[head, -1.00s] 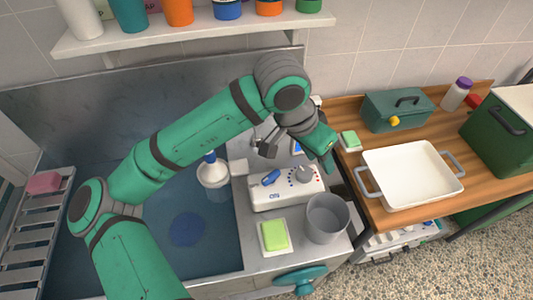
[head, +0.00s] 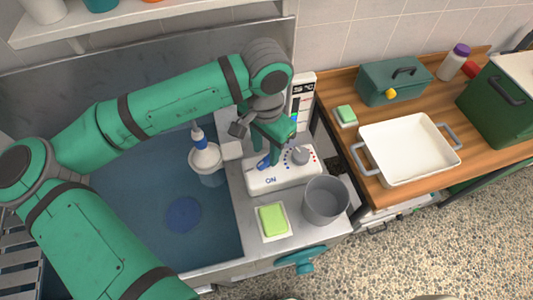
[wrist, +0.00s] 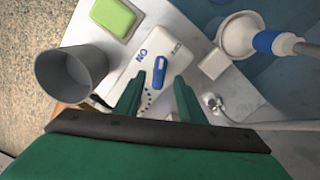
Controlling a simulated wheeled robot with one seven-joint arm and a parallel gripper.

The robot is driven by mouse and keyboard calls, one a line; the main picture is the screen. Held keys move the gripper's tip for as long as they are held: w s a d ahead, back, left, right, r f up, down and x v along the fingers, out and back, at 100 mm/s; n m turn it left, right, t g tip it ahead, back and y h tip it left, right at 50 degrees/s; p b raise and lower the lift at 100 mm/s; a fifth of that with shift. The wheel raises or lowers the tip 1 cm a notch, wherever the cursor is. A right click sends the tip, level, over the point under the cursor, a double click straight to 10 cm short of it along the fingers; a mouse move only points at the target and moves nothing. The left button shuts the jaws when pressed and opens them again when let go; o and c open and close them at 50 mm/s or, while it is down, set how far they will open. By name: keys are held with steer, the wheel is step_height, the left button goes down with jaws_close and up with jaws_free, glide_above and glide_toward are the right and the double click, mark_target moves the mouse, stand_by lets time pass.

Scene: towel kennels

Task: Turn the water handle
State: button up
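A white control box (head: 270,180) marked ON sits on the steel counter. In the wrist view the blue handle (wrist: 159,72) shows between the two green fingertips, with the ON mark just beyond. My gripper (wrist: 160,82) is open and empty, pointing down over the box. In the head view my gripper (head: 272,150) is close above the handle and partly hides it. I cannot tell whether the fingers touch it.
A grey cup (head: 326,201) and a green sponge (head: 273,219) stand in front of the box. A teal wheel (head: 299,260) is on the counter's front. A white tray (head: 408,150) is on the wooden table.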

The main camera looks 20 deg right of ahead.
mark_target(266, 159)
steer(key=shift+f, duration=1.5)
jaws_close()
steer(key=shift+s+d+m, duration=0.1)
steer(key=shift+m, duration=2.8)
